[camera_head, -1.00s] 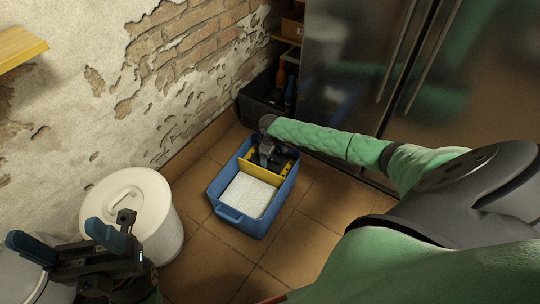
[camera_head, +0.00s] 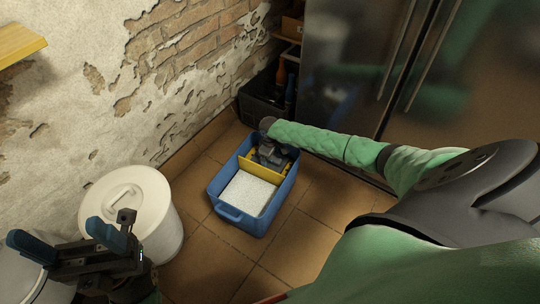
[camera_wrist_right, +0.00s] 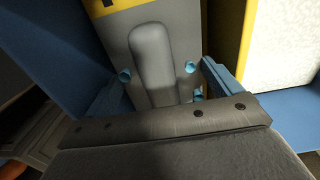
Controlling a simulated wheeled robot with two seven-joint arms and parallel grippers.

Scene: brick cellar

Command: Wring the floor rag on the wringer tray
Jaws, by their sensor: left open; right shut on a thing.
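A blue bucket (camera_head: 218,185) stands on the tiled floor with a yellow divider (camera_head: 262,174) across it. Its front compartment shows a white speckled surface (camera_head: 247,194). My right gripper (camera_head: 270,158) reaches down into the compartment behind the divider. In the right wrist view its blue fingers (camera_wrist_right: 168,88) flank a grey piece with a rounded ridge (camera_wrist_right: 152,55), and it is shut on this piece. My left gripper (camera_head: 75,243) is open and empty at the lower left.
A white lidded bin (camera_head: 150,235) stands left of the bucket, close to my left gripper. A dark crate with bottles (camera_head: 262,100) is behind the bucket. A steel fridge (camera_head: 350,60) stands at the back right. Floor tiles right of the bucket are free.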

